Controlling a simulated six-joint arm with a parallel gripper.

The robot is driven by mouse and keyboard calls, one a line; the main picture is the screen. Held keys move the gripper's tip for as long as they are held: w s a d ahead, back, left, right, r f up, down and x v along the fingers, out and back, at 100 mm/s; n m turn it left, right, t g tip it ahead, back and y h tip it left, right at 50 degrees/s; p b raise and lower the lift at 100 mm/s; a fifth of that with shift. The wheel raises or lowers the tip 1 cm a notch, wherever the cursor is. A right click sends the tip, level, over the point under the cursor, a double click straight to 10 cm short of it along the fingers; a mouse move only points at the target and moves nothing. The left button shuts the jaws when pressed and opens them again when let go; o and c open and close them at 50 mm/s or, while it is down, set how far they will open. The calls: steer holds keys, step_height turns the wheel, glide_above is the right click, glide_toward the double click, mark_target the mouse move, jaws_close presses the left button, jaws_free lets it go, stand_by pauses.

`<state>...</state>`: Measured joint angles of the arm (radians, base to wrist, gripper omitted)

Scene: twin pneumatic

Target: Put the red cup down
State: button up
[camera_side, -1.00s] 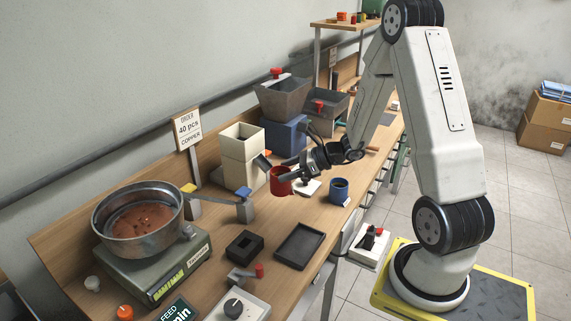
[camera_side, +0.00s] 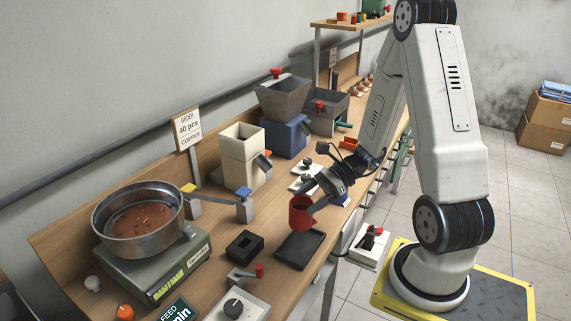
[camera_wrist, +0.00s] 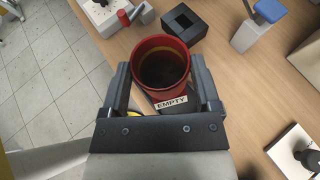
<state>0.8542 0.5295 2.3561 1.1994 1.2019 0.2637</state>
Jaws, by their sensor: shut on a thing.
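The red cup (camera_side: 301,213) is upright between the fingers of my gripper (camera_side: 312,205), over or at the back edge of the black tray (camera_side: 299,251). The wrist view shows the red cup (camera_wrist: 160,62) with a finger of my gripper (camera_wrist: 163,90) on each side, and its inside looks dark and empty. A label reading "EMPTY" (camera_wrist: 171,103) shows just below the cup. The cup hides part of the tray, and I cannot tell whether its base touches anything.
A black square block with a hole (camera_side: 244,247) stands left of the tray. A metal pan (camera_side: 138,222) sits on a scale at the left. A lever box (camera_side: 238,303) is at the front. Beige and blue hoppers stand behind. The blue cup is hidden behind my gripper.

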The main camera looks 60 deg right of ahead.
mark_target(309, 222)
steer(key=shift+f, duration=2.15)
steer(key=shift+f, duration=1.75)
steer(key=shift+f, duration=0.1)
steer(key=o, duration=1.3)
steer(key=shift+d+r, duration=0.15)
steer(key=shift+r, duration=0.05)
steer(key=v, duration=0.7)
